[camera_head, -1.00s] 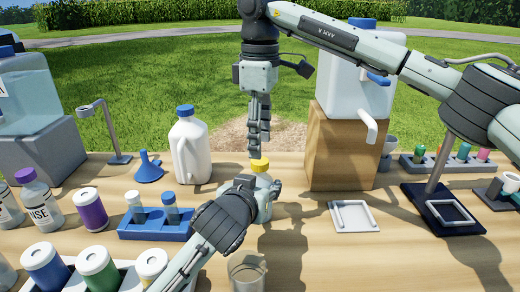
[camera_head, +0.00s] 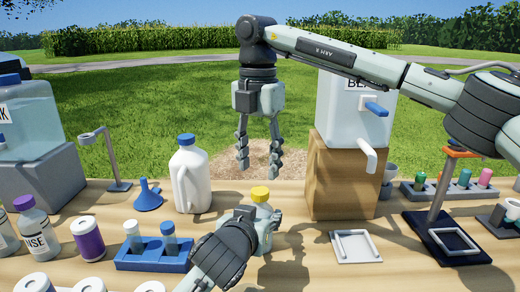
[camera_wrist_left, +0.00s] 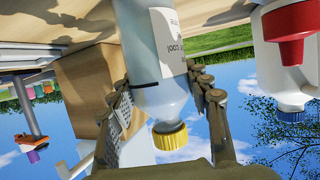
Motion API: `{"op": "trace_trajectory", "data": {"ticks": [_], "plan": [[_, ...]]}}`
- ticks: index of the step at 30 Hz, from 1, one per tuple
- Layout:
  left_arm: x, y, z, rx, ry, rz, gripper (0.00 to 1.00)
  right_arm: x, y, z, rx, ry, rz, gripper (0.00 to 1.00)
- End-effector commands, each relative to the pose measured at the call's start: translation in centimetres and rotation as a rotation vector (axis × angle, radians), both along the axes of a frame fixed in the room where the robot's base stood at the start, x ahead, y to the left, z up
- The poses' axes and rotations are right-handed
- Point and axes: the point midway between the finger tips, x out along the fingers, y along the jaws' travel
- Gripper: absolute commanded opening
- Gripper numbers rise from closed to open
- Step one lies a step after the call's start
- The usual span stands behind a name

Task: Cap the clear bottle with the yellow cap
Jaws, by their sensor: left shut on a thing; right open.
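The clear bottle (camera_wrist_left: 158,70) stands on the table with a white label, and the yellow cap (camera_head: 260,194) sits on its neck. In the left wrist view the bottle appears upside down, with the yellow cap (camera_wrist_left: 170,136) at its lower end. My left gripper (camera_head: 263,228) is shut around the bottle's body, which is mostly hidden behind the gripper in the head view. My right gripper (camera_head: 258,170) is open and empty above the yellow cap, fingers pointing down and apart from it.
A white jug (camera_head: 190,178) and a blue funnel (camera_head: 148,198) stand to the left. A blue tube rack (camera_head: 153,259) is left of my left gripper. A wooden block (camera_head: 340,178) under a white container (camera_head: 345,110) stands to the right. A white square frame (camera_head: 355,247) lies before it.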

Motion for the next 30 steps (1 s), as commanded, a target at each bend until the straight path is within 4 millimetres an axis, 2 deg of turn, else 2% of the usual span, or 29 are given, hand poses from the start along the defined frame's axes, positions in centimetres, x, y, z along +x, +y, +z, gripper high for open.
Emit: {"op": "trace_trajectory", "data": {"ticks": [3,24,30], "plan": [[0.0,0.0,0.0,0.0,0.0,0.0,0.0,0.0,0.0,0.3,-0.002,0.0,0.305,0.48],[0.0,0.0,0.0,0.0,0.0,0.0,0.0,0.0,-0.1,1.7,0.002,0.008,2.118,0.48],[0.0,0.0,0.0,0.0,0.0,0.0,0.0,0.1,-0.2,2.1,0.003,0.007,2.574,0.48]]}}
